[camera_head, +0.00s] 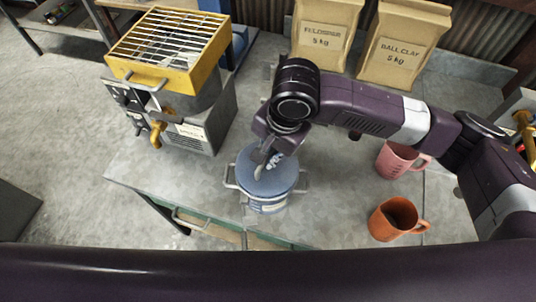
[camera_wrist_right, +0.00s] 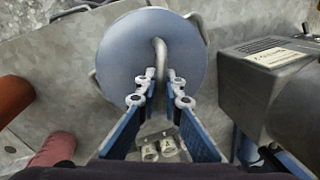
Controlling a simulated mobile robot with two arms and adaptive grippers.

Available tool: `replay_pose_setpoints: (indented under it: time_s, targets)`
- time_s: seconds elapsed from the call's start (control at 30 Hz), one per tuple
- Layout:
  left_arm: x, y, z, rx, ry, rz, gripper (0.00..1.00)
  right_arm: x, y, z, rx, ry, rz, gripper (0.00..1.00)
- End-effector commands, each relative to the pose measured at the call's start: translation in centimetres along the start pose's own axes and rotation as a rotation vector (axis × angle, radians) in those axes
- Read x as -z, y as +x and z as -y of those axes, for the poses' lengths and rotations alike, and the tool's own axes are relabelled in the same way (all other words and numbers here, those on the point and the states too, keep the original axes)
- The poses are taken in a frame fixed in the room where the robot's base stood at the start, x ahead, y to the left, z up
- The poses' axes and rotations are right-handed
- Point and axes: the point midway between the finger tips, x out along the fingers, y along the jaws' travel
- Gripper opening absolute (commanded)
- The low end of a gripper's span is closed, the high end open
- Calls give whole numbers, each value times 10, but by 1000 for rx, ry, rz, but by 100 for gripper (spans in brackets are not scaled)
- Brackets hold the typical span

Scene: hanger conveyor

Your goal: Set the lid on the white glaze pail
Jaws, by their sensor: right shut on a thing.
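The lid (camera_head: 277,181) is a round grey-blue disc with a bar handle on top. My right gripper (camera_head: 266,163) comes down from above and is shut on that handle; in the right wrist view its fingers (camera_wrist_right: 160,85) stand on both sides of the handle, with the lid (camera_wrist_right: 125,55) below. The glaze pail (camera_head: 268,207), pale with a label and side handles, stands upright on the table directly under the lid. The lid covers the pail's opening; I cannot tell whether it touches the rim. My left gripper is not in view.
An orange mug (camera_head: 396,219) and a pink mug (camera_head: 397,160) stand to the right. A grey machine with a yellow grate (camera_head: 168,50) stands at the left. Two paper bags (camera_head: 325,33) stand at the back.

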Motion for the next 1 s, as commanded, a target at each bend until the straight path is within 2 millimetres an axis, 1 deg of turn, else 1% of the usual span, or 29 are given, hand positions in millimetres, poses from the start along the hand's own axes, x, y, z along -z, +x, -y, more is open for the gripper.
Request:
replay_pose_setpoints:
  time_s: [0.37, 1.0]
  targets:
    - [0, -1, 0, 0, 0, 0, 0, 0, 0, 0, 1, 0, 0, 0]
    - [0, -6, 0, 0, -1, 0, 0, 0, 9, -2, 1, -1, 0, 0]
